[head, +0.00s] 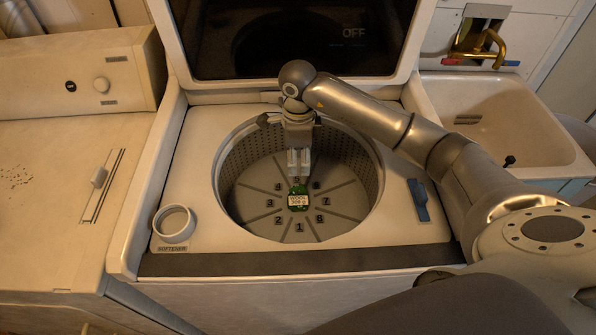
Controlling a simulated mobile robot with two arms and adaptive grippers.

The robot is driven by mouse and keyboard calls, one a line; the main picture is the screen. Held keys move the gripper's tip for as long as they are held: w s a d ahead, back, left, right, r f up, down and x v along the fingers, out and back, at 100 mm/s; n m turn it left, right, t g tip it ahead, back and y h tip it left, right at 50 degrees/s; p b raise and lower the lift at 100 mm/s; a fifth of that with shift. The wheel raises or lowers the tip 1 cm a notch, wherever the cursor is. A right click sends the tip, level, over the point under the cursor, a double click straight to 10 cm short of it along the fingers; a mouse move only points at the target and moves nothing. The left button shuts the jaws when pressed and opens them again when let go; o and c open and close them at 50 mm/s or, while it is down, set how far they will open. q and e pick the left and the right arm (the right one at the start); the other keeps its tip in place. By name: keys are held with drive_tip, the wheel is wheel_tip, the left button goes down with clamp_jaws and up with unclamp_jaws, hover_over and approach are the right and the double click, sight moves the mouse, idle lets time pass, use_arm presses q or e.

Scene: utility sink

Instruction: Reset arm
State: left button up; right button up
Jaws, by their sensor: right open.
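My right gripper (299,164) points down into the round washer drum (233,192), over its middle. Its two fingers are close together in the picture, and nothing shows between them. Just below the fingertips, at the drum's centre, is a small green board (298,199) with a light label. I cannot tell whether the fingertips touch it. My right arm (365,105) reaches in from the right, over the machine's top. My left gripper is not in view.
The raised lid (406,40) stands behind the arm. A utility sink (530,130) with a brass faucet (490,42) is at the right. A softener cup (173,223) and a blue switch (418,199) sit on the washer top. Another machine (50,200) stands at the left.

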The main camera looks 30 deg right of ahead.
drive_tip(key=shift+r, duration=0.6)
